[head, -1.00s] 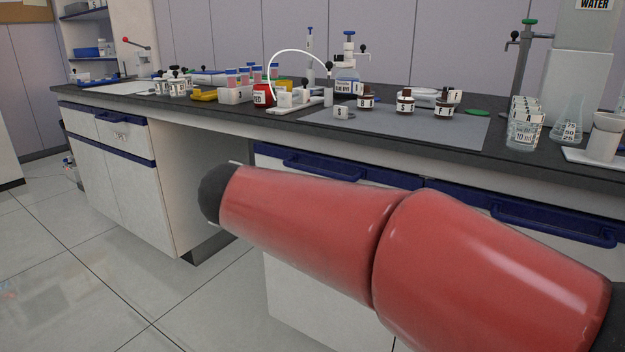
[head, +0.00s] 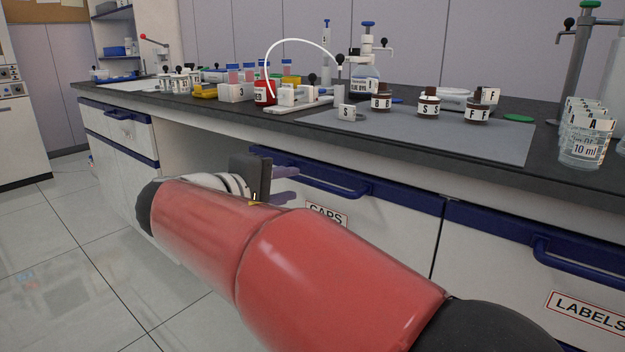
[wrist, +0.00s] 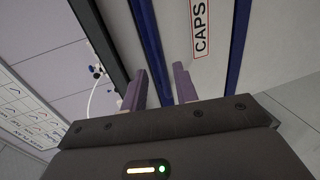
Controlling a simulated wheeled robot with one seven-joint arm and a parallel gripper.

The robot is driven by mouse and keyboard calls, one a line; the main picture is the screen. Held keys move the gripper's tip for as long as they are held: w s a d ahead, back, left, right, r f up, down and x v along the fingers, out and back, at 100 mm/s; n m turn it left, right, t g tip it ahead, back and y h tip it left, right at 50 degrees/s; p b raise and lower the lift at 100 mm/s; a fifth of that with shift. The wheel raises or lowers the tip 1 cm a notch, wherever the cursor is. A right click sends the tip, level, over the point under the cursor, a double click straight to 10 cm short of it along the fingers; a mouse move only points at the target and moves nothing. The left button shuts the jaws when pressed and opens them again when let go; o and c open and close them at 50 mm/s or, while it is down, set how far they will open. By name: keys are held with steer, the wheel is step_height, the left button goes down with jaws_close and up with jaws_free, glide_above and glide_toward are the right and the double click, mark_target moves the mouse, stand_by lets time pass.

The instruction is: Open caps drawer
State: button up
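The caps drawer (head: 390,232) is a white front with a blue top strip and a blue bar handle (head: 325,182). It looks shut. Its CAPS label (head: 326,214) is partly hidden by my red arm, and it reads clearly in the wrist view (wrist: 200,25). My gripper (head: 291,184) has two purple fingers, apart and empty, near the left end of the handle. In the wrist view, my gripper (wrist: 160,67) points at the drawer front, with a blue strip (wrist: 150,45) showing between the fingers. Contact with the handle cannot be told.
A labels drawer (head: 500,250) with a blue handle is on the right. The dark worktop (head: 545,150) above holds bottles, a red jar (head: 264,93) and beakers (head: 585,140). Open knee space lies left of the caps drawer. The tiled floor (head: 60,260) at left is clear.

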mark_target(304, 181)
steer(key=x, duration=0.6)
steer(key=shift+c, duration=0.4)
jaws_close()
